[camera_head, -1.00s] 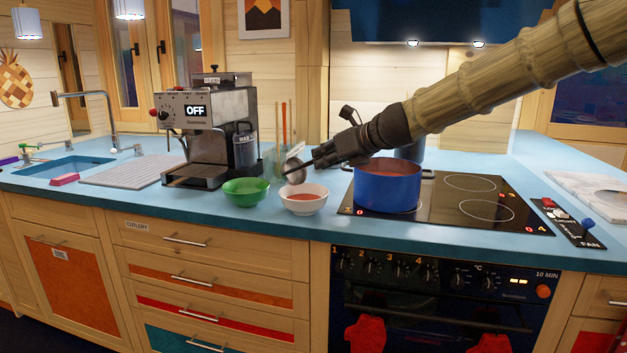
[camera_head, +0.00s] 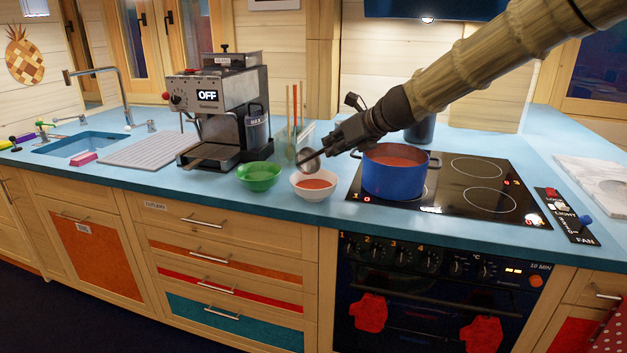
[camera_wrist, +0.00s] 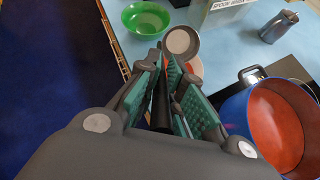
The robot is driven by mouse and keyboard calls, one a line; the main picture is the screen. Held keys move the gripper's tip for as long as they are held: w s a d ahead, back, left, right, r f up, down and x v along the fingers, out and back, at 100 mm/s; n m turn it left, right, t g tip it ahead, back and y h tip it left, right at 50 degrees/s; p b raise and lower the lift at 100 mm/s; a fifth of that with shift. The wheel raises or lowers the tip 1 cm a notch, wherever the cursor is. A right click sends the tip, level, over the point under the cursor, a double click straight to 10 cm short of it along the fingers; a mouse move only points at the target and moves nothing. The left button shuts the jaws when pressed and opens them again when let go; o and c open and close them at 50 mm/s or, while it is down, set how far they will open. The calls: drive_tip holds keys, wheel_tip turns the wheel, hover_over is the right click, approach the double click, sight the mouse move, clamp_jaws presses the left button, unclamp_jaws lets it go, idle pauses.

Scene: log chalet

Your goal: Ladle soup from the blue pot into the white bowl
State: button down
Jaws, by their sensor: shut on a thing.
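My gripper (camera_head: 334,148) is shut on the dark handle of a ladle (camera_head: 309,161). The handle shows between the teal finger pads in the wrist view (camera_wrist: 163,100). The ladle's round grey head (camera_wrist: 180,42) hangs above the back of the white bowl (camera_head: 313,193); its inside looks grey, with no red soup visible. The white bowl stands on the counter with red-orange soup in it, and is partly hidden by the ladle and fingers in the wrist view. The blue pot (camera_head: 392,180) stands on the hob to the right, holding red-orange soup (camera_wrist: 278,125).
A green bowl (camera_head: 259,178) stands just left of the white bowl. A coffee machine (camera_head: 215,112) and a utensil holder (camera_head: 299,142) stand behind. The black hob (camera_head: 470,205) is free right of the pot. The counter's front edge is close to the bowls.

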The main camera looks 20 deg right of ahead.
drive_tip(key=shift+r+g+h+p, duration=0.3)
drive_tip(key=shift+r+g+p, duration=0.65)
drive_tip(key=shift+p, duration=3.85)
drive_tip(key=shift+r+p, duration=0.25)
drive_tip(key=shift+p, duration=0.3)
drive_tip(key=shift+f, duration=0.15)
